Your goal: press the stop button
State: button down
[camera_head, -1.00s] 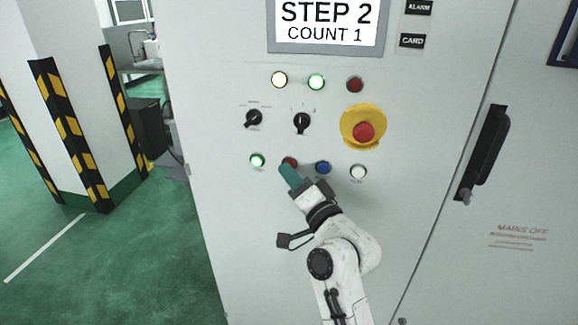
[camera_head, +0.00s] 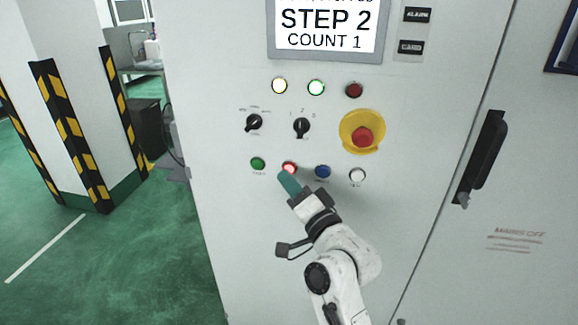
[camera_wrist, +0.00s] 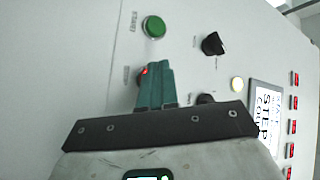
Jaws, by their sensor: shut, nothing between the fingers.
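The red stop button (camera_head: 289,167) is in the lower row of the cabinet panel, between a green and a blue button, and glows red. My gripper (camera_head: 284,175) is shut, its teal fingertips at the button's lower left edge and covering part of it. In the wrist view the fingers (camera_wrist: 157,70) overlap the button, and only a small part of the stop button's red glow (camera_wrist: 145,71) shows beside them. I cannot tell whether the tips touch it.
The unlit green button (camera_head: 258,163) is just left, the blue button (camera_head: 323,171) and white button (camera_head: 357,175) right. Above are selector knobs (camera_head: 302,127) and a red emergency mushroom button (camera_head: 362,137) on yellow. The screen (camera_head: 324,28) reads STEP 2, COUNT 1.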

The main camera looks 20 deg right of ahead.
jog(key=s+a+p, duration=0.1)
jog(key=s+p, duration=0.1)
jog(key=p, duration=0.1)
jog(key=s+a+p, duration=0.2)
jog(key=p, duration=0.1)
jog(key=shift+p, duration=0.3)
dwell(0.4)
dwell(0.6)
jog(key=s+d+f+n+g+h, duration=0.1)
jog(key=s+d+f+n+g, duration=0.3)
jog(key=s+f+g, duration=0.45)
jog(key=s+d+f+n+g+h, duration=0.1)
jog(key=s+d+f+n+g, duration=0.3)
jog(key=s+f, duration=0.8)
jog(key=s+f+n+g+h, duration=0.1)
jog(key=s+f+g, duration=0.2)
jog(key=s+g, duration=0.4)
jog(key=s, duration=0.8)
jog(key=shift+s+d, duration=0.15)
jog(key=shift+s, duration=0.2)
